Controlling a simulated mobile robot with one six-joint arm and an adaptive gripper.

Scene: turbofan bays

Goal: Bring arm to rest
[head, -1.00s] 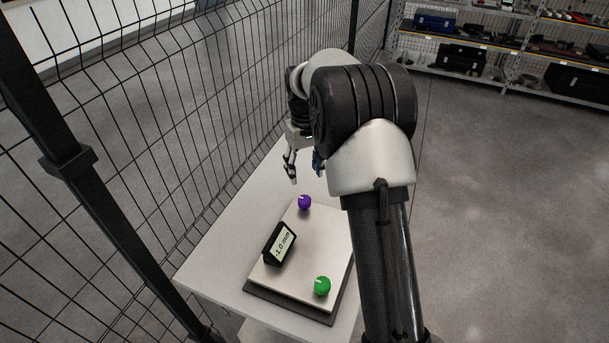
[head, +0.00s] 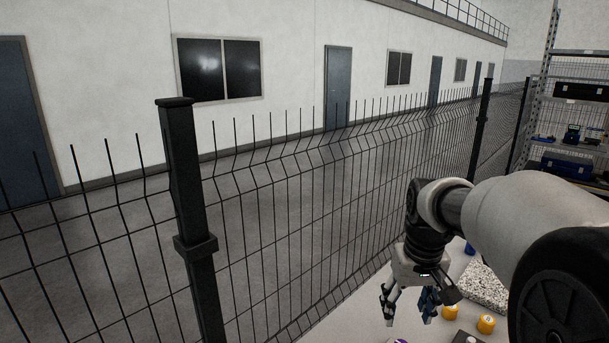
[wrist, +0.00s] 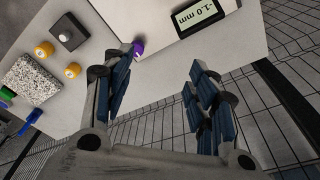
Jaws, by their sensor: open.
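My gripper (head: 408,305) hangs from my arm above the white table, near the wire fence, in the head view. In the wrist view my gripper (wrist: 160,95) is open, with blue-padded fingers spread and nothing between them. A purple knob (wrist: 138,48) sits at the plate's edge, close to the left finger in the picture. The display block (wrist: 200,15) reads -1.0 mm. The purple knob is only just in view at the bottom of the head view (head: 400,341).
A wire fence (head: 300,200) runs along the table. Yellow knobs (head: 486,323), a granite block (head: 487,285) and a dark square block with a light knob (wrist: 67,32) stand on the table. A shelf (head: 575,110) is at the far right. Open table shows below the gripper.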

